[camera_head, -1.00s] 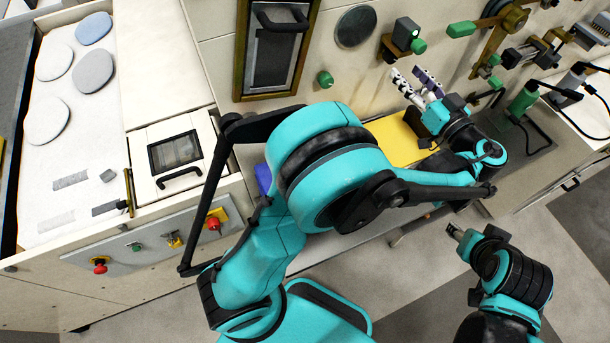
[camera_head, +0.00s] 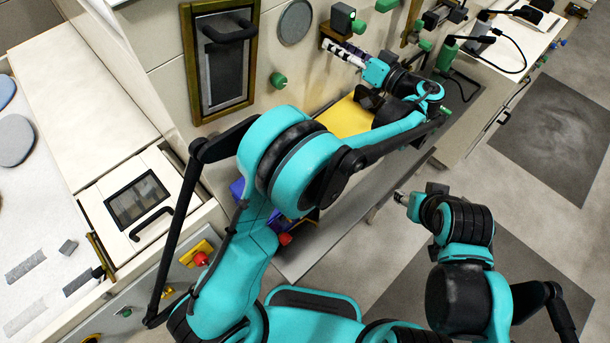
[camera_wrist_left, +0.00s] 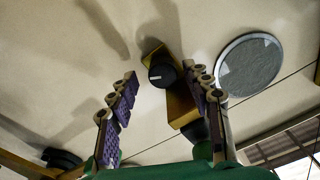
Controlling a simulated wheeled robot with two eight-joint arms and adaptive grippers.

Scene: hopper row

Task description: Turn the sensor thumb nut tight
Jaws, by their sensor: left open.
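The sensor (camera_head: 343,18), a small dark box with a green face, sits on a brass bracket (camera_head: 327,36) on the wall. In the left wrist view the bracket (camera_wrist_left: 180,103) carries a round black knob (camera_wrist_left: 162,73) with a white mark, which looks like the thumb nut. My left gripper (camera_head: 345,53) is just below the bracket. In the left wrist view its open fingers (camera_wrist_left: 160,95) stand either side of the knob, apparently not touching it. The nut is hidden in the head view. My right gripper (camera_head: 403,198) is low, over the floor; its fingers are unclear.
A round grey plate (camera_head: 295,22) is on the wall beside the bracket. A green knob (camera_head: 278,80) and a framed hatch (camera_head: 222,62) are left of it. Open floor (camera_head: 560,130) is at the right.

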